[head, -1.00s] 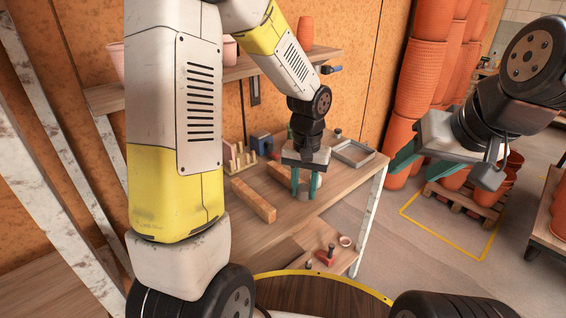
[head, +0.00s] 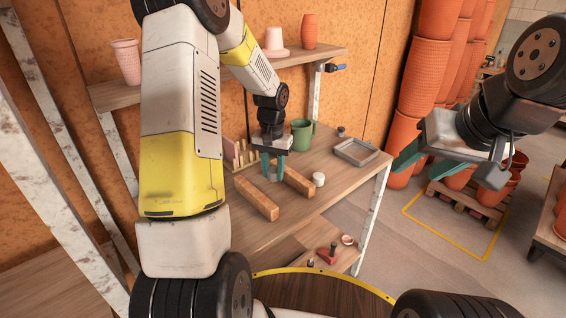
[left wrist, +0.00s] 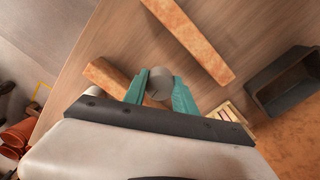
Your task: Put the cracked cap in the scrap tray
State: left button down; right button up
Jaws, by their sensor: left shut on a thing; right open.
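My left gripper (head: 272,178) is shut on a small grey round cap. The cap shows in the left wrist view (left wrist: 159,83) between the green fingers, with a faint dark mark on its face; I cannot be sure it is a crack. They are over the table between two wooden bars. A shallow grey tray (head: 357,151) stands at the table's right. A dark, deeper tray (left wrist: 284,82) shows in the left wrist view; my arm hides that side in the head view. I cannot tell which is the scrap tray. My right gripper (head: 408,172) is open and empty, off the table's right.
Two wooden bars (head: 256,199) (head: 301,182) lie on the table. A white cap (head: 318,179) stands beside the right one. A green mug (head: 301,134) and a peg rack (head: 240,155) stand behind. A shelf (head: 300,57) with pots runs above.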

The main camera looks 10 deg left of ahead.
pick_arm(q)
jog(key=shift+f, duration=0.45)
jog(key=shift+f, duration=0.15)
jog(key=shift+f, duration=0.35)
jog(key=shift+f, duration=0.1)
jog(key=c, duration=1)
grip_release()
